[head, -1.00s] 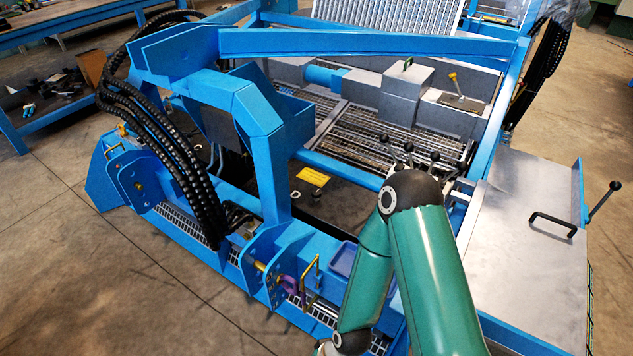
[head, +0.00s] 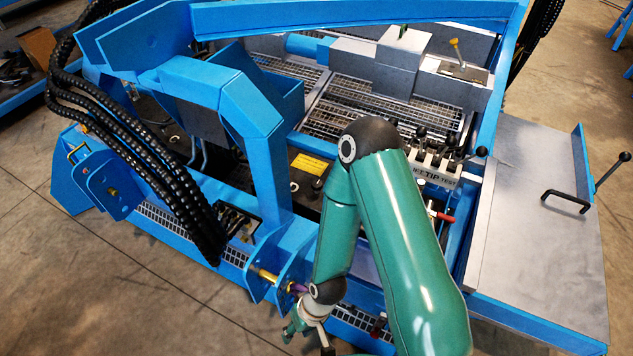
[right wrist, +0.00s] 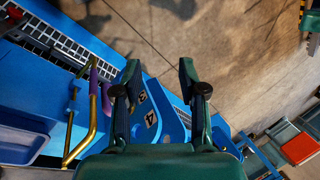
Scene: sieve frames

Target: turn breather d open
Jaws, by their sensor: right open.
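Breather d is not clearly identifiable. In the head view a small dark cap (head: 318,184) sits on a black surface below a yellow label (head: 309,163), with a pale letter-like mark beside it that I cannot read surely. My right arm stands close to its right. My right gripper (head: 308,334) is low at the bottom of the head view, well below the cap. In the right wrist view the gripper (right wrist: 160,70) has its fingers apart and empty, over a blue plate (right wrist: 165,115) marked 3 and 4. My left gripper is in neither view.
A purple handle (right wrist: 94,88) and a bent brass rod (right wrist: 83,140) lie left of the fingers. Black hoses (head: 150,160) hang over the blue frame (head: 270,150). Black-knobbed levers (head: 450,145) and a red lever (head: 440,215) are right of my arm. Open floor (head: 120,290) lies lower left.

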